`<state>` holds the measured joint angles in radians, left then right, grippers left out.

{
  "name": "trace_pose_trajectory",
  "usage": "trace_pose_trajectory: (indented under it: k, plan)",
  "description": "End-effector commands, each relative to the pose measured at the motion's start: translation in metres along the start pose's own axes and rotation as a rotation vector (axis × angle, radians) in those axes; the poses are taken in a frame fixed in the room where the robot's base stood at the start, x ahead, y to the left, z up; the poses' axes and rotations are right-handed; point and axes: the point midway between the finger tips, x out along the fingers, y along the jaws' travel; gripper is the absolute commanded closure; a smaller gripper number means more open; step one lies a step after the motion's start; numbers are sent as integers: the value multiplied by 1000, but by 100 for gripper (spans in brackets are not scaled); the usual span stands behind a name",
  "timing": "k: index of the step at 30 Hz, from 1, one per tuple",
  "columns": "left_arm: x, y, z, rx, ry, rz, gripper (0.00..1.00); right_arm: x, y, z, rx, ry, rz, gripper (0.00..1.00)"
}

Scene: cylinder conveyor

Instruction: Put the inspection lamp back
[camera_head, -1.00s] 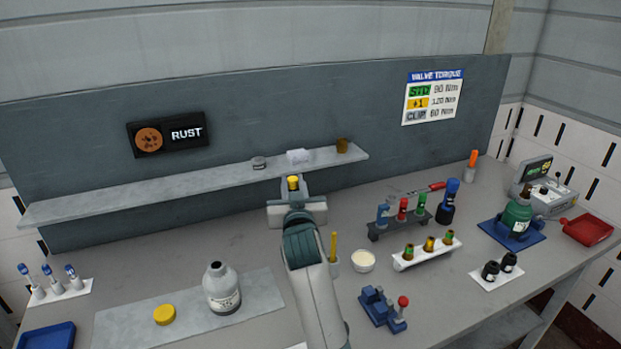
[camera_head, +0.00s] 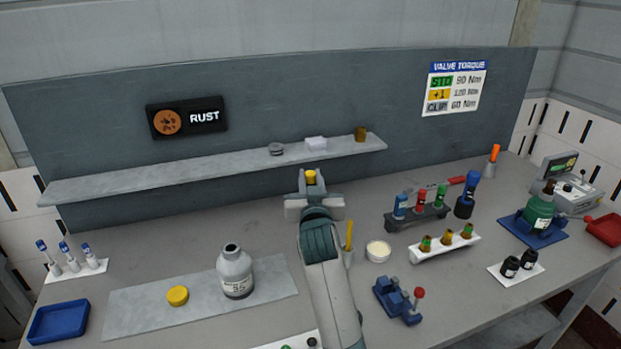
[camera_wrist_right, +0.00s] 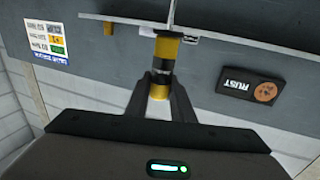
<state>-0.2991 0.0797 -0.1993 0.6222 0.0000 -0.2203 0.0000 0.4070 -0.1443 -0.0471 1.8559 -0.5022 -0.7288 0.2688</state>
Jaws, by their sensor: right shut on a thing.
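My right gripper (camera_head: 312,180) is shut on a yellow-and-black cylinder (camera_head: 311,175), probably the inspection lamp. It is held up in front of the wall shelf, seen just below the white box. In the right wrist view the cylinder (camera_wrist_right: 163,50) sits between the fingertips (camera_wrist_right: 162,82), with yellow ends and a dark middle band. Its far end appears close to the shelf edge; whether it touches cannot be told. My left gripper is not in view.

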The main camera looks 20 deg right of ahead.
Motion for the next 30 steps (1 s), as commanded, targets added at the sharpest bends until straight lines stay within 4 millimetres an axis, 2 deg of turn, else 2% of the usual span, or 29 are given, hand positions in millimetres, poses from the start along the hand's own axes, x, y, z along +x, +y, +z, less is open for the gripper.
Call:
trace_pose_trajectory:
  k: [1,5,12,30]
  plan:
    - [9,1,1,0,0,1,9,0,0,10,-1,1,0,100]
    - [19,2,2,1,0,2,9,0,0,21,0,1,0,100]
    - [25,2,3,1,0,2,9,0,0,33,1,1,0,100]
    - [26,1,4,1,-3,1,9,0,0,35,1,1,0,100]
